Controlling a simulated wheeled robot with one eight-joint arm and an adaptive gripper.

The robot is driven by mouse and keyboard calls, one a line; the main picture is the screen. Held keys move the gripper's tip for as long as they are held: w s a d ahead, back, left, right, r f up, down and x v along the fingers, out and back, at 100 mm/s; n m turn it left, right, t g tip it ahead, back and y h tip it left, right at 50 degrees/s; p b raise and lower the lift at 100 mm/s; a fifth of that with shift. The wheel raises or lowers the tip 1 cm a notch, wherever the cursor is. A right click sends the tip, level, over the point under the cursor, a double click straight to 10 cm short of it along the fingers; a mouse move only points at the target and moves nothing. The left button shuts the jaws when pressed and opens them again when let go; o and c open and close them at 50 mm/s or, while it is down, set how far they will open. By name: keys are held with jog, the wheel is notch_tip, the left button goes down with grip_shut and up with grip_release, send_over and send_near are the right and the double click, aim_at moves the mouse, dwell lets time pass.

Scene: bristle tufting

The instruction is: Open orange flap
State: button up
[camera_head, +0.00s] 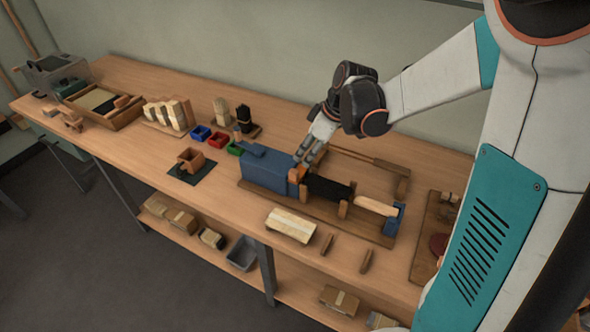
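The orange flap (295,175) is a small orange piece at the right end of the blue box (265,168), which lies on a wooden base on the bench. My gripper (305,157) points down at the flap from above, with its grey fingers close over it. I cannot tell whether the fingers touch the flap or how far apart they are. The fingers hide part of the flap, and I cannot tell whether it is open.
Right of the flap lie a black bristle bundle (327,188) and a pale wooden piece (376,205). A wooden bar (365,158) stands behind. Small blue, red and green bins (217,139) sit left. A pale block (290,226) lies in front. Bench space between them is partly clear.

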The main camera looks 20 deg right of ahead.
aim_at(295, 171)
jog(key=b+x, duration=0.3)
jog(key=x, duration=0.7)
jog(key=shift+w+a+f, duration=0.1)
jog(key=shift+f, duration=0.25)
jog(key=shift+c, duration=0.2)
grip_shut()
